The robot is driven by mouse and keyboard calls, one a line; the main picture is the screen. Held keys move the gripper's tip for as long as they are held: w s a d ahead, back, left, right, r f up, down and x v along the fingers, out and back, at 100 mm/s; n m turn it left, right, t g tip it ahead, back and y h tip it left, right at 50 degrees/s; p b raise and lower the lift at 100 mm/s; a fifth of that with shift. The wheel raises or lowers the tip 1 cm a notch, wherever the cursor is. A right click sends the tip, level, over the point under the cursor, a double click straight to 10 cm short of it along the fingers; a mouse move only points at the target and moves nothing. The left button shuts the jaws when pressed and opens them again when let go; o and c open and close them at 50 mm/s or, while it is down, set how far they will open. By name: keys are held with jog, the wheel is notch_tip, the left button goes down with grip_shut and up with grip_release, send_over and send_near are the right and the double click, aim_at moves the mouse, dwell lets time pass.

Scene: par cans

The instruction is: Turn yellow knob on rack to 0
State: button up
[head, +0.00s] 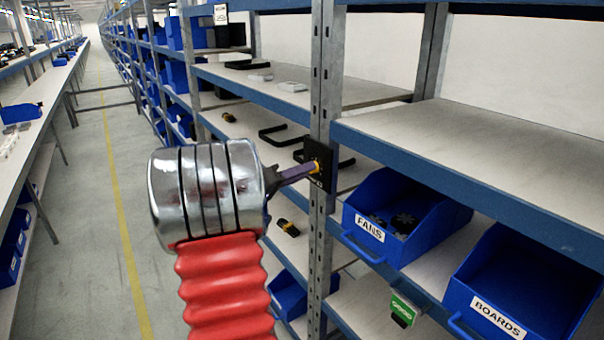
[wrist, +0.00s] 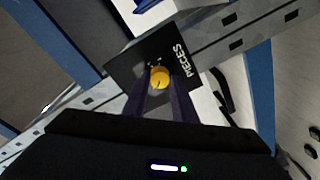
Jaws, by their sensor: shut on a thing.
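The yellow knob (wrist: 160,77) sits on a black plate (wrist: 140,58) marked PIECES in the wrist view. The plate is fixed to a grey rack post. In the head view the black plate (head: 325,158) shows on the post, with a bit of the yellow knob (head: 317,166) at the fingertips. My gripper (head: 312,168) reaches the plate from the left, and its dark fingers (wrist: 165,92) are shut on the knob, one on each side. Small marks show around the knob, but I cannot read the digits or tell which way its pointer faces.
The grey rack post (head: 326,70) stands right behind the plate. Blue bins marked FANS (head: 400,215) and BOARDS (head: 520,290) sit on the shelf at right. The aisle floor (head: 95,200) at left is clear.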

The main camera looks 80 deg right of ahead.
jog(key=shift+d+n, duration=0.1)
jog(key=shift+n, duration=0.4)
jog(key=n, duration=0.6)
jog(key=shift+w+d+r+n+y, duration=0.1)
jog(key=shift+n+y, duration=0.3)
jog(key=n, duration=0.4)
jog(key=shift+y, duration=0.3)
jog(key=shift+n, duration=1.6)
jog(key=o, duration=1.1)
jog(key=shift+c, duration=0.2)
